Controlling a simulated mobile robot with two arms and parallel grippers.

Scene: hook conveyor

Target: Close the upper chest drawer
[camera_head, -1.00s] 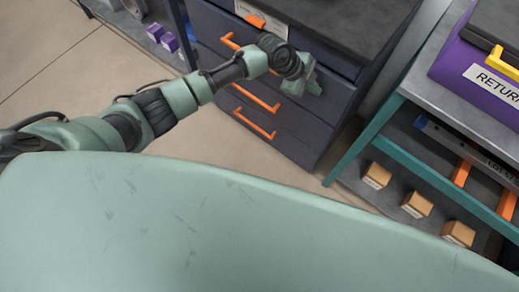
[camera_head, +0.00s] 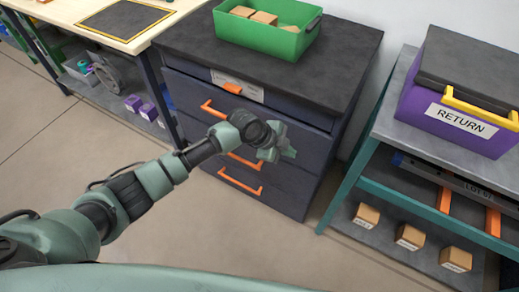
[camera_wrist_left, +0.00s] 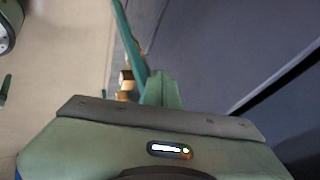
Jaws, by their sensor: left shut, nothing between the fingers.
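The dark chest (camera_head: 325,85) stands in the middle of the head view, with several drawers and orange handles. The upper drawer front has a white label and an orange tab (camera_head: 232,88); below it is a drawer with a long orange handle (camera_head: 213,111). My left gripper (camera_head: 283,152) is shut and empty in front of the chest's right side; contact is unclear. In the left wrist view its fingers (camera_wrist_left: 162,92) point along a dark chest panel (camera_wrist_left: 215,50), with a black gap to the right. My right gripper is not in view.
A green bin (camera_head: 262,38) with boxes sits on the chest. A teal-framed shelf (camera_head: 365,185) stands to the right, carrying a purple RETURN case (camera_head: 440,115) and small boxes below. A light workbench (camera_head: 75,35) is at left. Floor is free in front.

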